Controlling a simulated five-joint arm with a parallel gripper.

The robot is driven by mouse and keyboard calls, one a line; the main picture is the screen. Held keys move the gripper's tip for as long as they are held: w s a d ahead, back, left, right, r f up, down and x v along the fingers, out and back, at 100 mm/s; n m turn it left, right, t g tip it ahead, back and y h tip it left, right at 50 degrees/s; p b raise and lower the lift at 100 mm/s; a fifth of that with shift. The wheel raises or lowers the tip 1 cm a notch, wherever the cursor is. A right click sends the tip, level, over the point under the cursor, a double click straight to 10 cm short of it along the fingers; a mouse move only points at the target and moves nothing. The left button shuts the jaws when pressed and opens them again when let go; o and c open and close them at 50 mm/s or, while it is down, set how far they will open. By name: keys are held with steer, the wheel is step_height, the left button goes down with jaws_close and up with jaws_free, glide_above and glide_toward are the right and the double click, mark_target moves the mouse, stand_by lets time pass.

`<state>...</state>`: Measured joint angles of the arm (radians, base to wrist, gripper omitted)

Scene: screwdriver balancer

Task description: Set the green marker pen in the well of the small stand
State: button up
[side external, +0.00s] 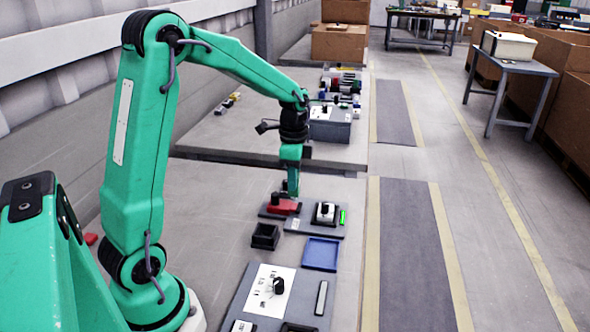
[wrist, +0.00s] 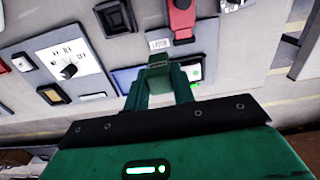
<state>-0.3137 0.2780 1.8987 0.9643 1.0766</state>
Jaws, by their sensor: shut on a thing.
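My gripper (side external: 292,186) hangs fingers down above a red object, close to its top; I cannot tell if they touch. The wrist view also shows my gripper (wrist: 159,72), its fingers closed in on a dark green, block-like form (wrist: 158,60). That form seems to be the green marker pen, though its outline blends with the fingers. I cannot make out the well.
The red object (side external: 284,206) also shows in the wrist view (wrist: 182,20). A black open box (side external: 265,236) and a blue tray (side external: 320,254) lie nearer the camera. A white switch panel (side external: 262,297) is in front. The left of the table is mostly clear.

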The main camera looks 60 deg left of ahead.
steer(key=s+f, duration=0.1)
steer(key=s, duration=0.8)
steer(key=shift+s+d+f, duration=0.2)
steer(key=shift+d+f, duration=0.1)
steer(key=shift+d, duration=0.15)
steer(key=shift+f, duration=0.15)
steer(key=shift+f, duration=3.15)
steer(key=o, duration=1.1)
steer(key=shift+c, duration=0.2)
step_height(320, 180, up, 8)
